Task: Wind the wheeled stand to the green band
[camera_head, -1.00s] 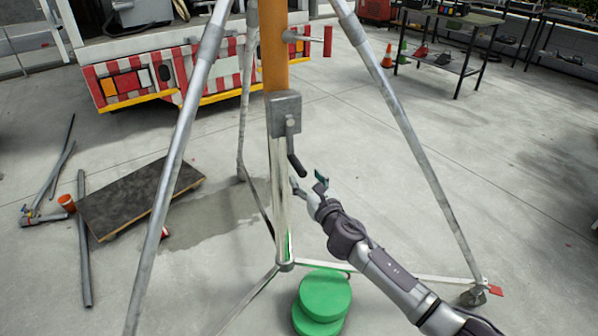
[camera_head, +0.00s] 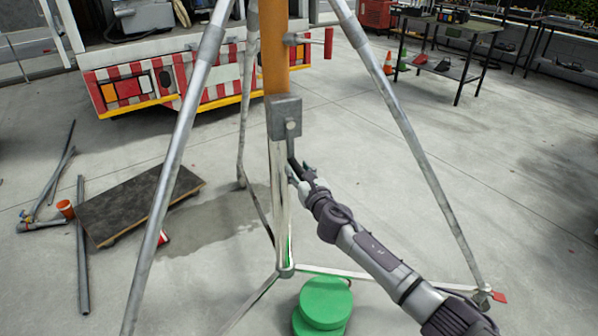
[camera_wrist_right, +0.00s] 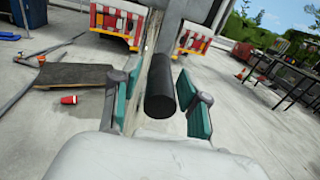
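The wheeled stand (camera_head: 403,118) is a grey-legged tripod with an orange column (camera_head: 274,60) in the middle. A grey winch box (camera_head: 284,117) sits on the column, and its dark crank handle (camera_head: 291,149) hangs down. My right gripper (camera_head: 299,172) is at the handle's lower end. In the right wrist view, the black handle (camera_wrist_right: 160,86) lies between the teal pads of the open right gripper (camera_wrist_right: 158,100), with gaps on both sides. A small green mark (camera_head: 289,247) shows low on the central pole; I cannot tell whether it is the band. My left gripper is out of view.
Green round discs (camera_head: 325,302) lie at the tripod's foot. A dark board (camera_head: 135,203), pipes (camera_head: 83,250) and an orange cup (camera_head: 65,208) lie at left. A truck rear (camera_head: 160,78) stands behind, with a workbench (camera_head: 460,50) at back right.

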